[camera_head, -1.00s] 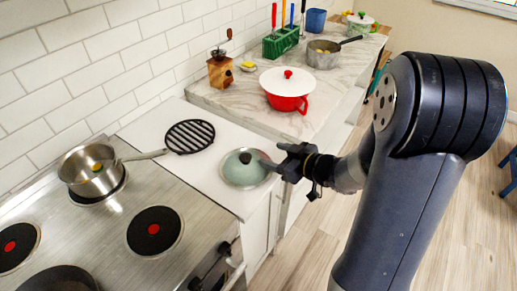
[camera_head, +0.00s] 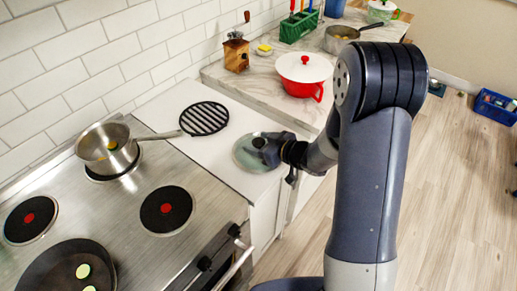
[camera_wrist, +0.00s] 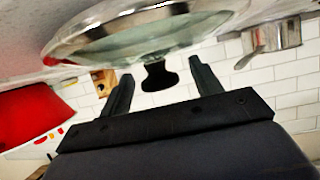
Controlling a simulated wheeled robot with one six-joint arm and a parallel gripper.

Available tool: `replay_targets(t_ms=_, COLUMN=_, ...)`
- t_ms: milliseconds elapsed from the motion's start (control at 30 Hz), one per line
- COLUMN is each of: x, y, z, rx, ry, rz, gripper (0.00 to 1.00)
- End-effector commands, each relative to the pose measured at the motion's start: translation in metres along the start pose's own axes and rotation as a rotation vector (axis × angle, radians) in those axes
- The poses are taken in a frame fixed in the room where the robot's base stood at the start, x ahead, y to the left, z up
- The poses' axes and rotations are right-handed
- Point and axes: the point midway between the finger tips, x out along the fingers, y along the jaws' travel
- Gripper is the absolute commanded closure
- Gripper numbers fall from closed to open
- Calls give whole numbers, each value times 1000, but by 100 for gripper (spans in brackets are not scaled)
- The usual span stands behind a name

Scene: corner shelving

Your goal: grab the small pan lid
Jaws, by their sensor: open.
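The small pan lid (camera_head: 243,157) is a round glass lid with a metal rim and a dark knob. It lies on the white counter beside the stove in the head view. My gripper (camera_head: 268,150) is over the lid's right part and hides some of it. In the wrist view the lid (camera_wrist: 130,40) spans the top, with its black knob (camera_wrist: 158,76) between the two open fingers of my gripper (camera_wrist: 160,72). I see gaps between the knob and both fingers, so nothing is gripped.
A black striped trivet (camera_head: 204,118) lies behind the lid. A steel saucepan (camera_head: 108,148) stands on the stove, its handle pointing towards the trivet. A red pot with a white lid (camera_head: 303,75) stands on the marble counter behind. A dark frying pan (camera_head: 65,270) is at front left.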

Motion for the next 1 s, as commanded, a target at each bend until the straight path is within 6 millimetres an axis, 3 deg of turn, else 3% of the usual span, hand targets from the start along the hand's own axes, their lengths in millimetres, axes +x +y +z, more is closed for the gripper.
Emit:
replay_targets(t_ms=300, x=5, y=0, z=0, rx=-1, ry=0, rz=1, gripper=40)
replay_targets(t_ms=1000, x=5, y=0, z=-1, rx=-1, ry=2, rz=1, gripper=94)
